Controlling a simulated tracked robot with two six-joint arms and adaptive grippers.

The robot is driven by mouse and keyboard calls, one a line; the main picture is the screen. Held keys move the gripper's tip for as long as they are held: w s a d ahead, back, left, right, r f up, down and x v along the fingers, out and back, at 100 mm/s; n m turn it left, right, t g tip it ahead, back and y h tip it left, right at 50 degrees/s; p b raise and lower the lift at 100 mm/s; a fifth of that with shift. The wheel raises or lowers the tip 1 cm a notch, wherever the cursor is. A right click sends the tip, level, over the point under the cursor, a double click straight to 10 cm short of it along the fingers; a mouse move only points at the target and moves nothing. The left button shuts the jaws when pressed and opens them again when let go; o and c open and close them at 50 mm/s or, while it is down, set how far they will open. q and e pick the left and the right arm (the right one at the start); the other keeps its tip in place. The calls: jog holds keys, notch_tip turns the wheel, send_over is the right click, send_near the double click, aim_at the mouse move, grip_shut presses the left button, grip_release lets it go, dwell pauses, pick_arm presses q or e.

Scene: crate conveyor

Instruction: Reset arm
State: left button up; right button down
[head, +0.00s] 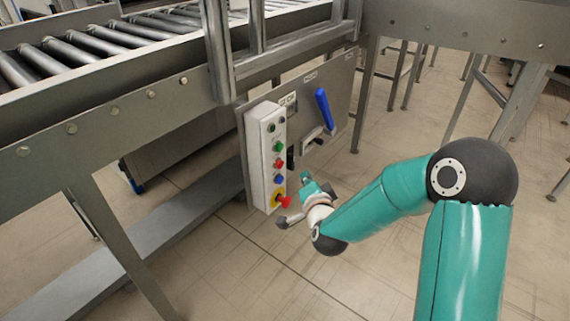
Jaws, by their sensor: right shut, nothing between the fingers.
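My right arm comes in from the lower right, and its gripper (282,220) is at the lower end of a white control box (255,150). The gripper is shut with nothing held. It is close to the red emergency knob (284,201) on its yellow base; I cannot tell whether they touch. The box also carries green, red and blue buttons in a column. My left gripper is not in view.
A grey panel (335,95) behind the box bears a blue lever handle (323,108). The roller conveyor (110,35) runs across the upper left, with metal legs (115,245) below. The tiled floor (270,285) is clear at the front.

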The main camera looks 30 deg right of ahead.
dwell(0.5)
jog(key=s+a+f+n+g+y, duration=0.25)
jog(key=a+f, duration=0.25)
jog(key=f, duration=0.3)
jog(key=s+a+f+n+g+y, duration=0.1)
jog(key=s+a+f+y, duration=0.2)
jog(key=f, duration=0.4)
jog(key=s+a+f+n+g+y, duration=0.1)
jog(key=s+a+f+n+g, duration=0.15)
jog(key=a+f, duration=0.45)
jog(key=s+a+f+n+g+y, duration=0.2)
jog(key=s+a+f+n+g, duration=0.15)
jog(key=s, duration=0.55)
jog(key=s+a+f+n+g+y, duration=0.1)
jog(key=s+a+f+n+g, duration=0.3)
jog(key=s, duration=0.4)
notch_tip(320, 180, up, 33)
jog(key=s+p, duration=0.1)
jog(key=p, duration=3.3)
jog(key=shift+a, duration=0.2)
